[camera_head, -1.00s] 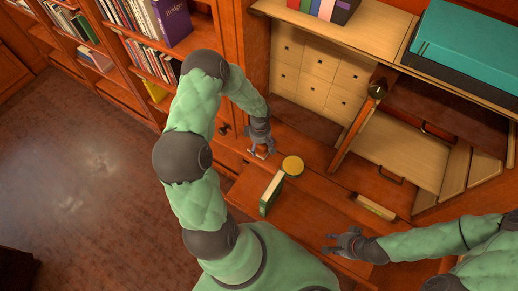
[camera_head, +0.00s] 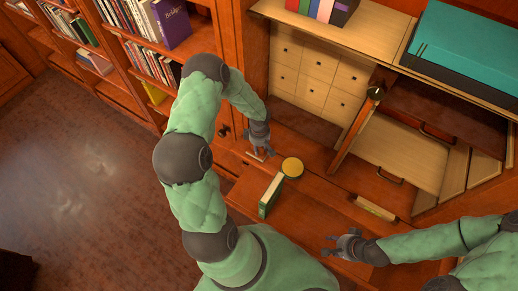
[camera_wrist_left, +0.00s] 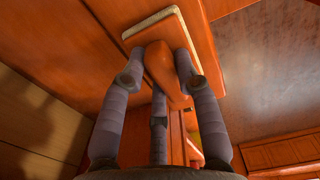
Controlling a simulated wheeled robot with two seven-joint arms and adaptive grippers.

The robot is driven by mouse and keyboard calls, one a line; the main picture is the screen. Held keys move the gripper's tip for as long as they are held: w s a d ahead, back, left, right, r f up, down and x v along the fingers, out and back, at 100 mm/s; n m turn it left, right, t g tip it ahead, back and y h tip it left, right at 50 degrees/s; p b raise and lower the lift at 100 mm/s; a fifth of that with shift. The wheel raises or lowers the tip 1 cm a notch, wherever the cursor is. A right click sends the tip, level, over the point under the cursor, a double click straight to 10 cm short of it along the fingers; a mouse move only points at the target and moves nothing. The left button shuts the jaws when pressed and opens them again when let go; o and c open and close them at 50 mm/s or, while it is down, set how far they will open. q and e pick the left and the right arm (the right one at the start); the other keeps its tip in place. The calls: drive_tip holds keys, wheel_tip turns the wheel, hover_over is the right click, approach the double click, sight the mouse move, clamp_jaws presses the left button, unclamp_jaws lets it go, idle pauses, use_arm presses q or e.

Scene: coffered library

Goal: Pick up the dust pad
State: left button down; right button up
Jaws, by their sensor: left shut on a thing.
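The dust pad (camera_wrist_left: 199,38) is a reddish wooden block with a cream edge and a rounded handle, seen up close in the left wrist view. In the head view only a small pale strip of the pad (camera_head: 254,156) shows below my left gripper (camera_head: 262,150), at the desk's left part. My left gripper's fingers are shut around the handle; the hand hides most of the pad in the head view. I cannot tell whether the pad touches the surface. My right gripper (camera_head: 340,246) is open and empty over the desk's front right.
An open drawer cabinet and a teal box (camera_head: 465,45) are at the back right.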

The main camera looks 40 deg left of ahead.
use_arm(q)
wheel_tip(320, 180, up, 10)
drive_tip(key=shift+s+f+p, duration=0.1)
drive_tip(key=shift+p, duration=0.45)
drive_tip(key=c, duration=1.9)
unclamp_jaws()
drive_tip(key=shift+c, duration=0.2)
